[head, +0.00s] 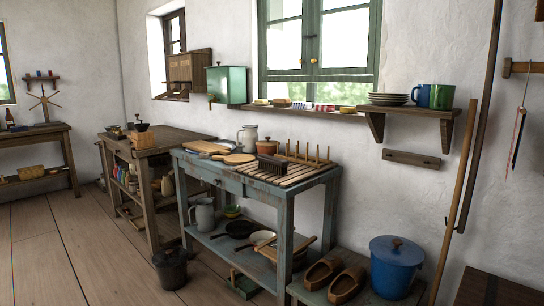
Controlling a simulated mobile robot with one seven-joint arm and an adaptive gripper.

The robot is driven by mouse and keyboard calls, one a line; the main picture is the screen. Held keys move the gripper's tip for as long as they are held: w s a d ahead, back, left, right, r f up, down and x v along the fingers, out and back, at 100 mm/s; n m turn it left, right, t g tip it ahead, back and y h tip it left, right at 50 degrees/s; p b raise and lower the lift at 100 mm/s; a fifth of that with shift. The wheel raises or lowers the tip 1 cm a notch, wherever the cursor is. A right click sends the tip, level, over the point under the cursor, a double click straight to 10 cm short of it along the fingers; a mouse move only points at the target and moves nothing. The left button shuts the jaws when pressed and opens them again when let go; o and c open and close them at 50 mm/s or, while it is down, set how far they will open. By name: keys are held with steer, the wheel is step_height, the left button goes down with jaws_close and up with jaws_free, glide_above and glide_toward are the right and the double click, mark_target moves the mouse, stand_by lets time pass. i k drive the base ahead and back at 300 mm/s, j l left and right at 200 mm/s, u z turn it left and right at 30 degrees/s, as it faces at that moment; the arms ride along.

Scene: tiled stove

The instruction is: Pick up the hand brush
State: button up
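A dark, bristly block that looks like the hand brush (272,164) lies on the slatted top of the blue-grey worktable (262,183). It is small in the head view, so I cannot make out its handle clearly. It lies in front of a row of upright wooden pegs (307,154) and to the right of a round wooden board (239,158). A brown-lidded pot (267,146) stands just behind it. My gripper is not in view.
A grey jug (248,137) stands at the table's back. Pans (233,229) and another jug (202,215) fill its lower shelf. Wooden clogs (347,285) and a blue lidded pot (396,265) stand at front right. A dark bucket (170,268) is on the floor; floor at left is clear.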

mark_target(277, 165)
steer(key=i+l+u, duration=0.1)
steer(key=i, duration=0.45)
steer(key=i+l+u, duration=0.1)
steer(key=i+l, duration=0.2)
steer(key=i, duration=0.2)
steer(key=i+l+u, duration=0.1)
steer(key=i+l, duration=0.2)
steer(key=i, duration=0.25)
steer(key=i+l+u, duration=0.1)
steer(key=i+l, duration=0.2)
steer(key=i, duration=0.2)
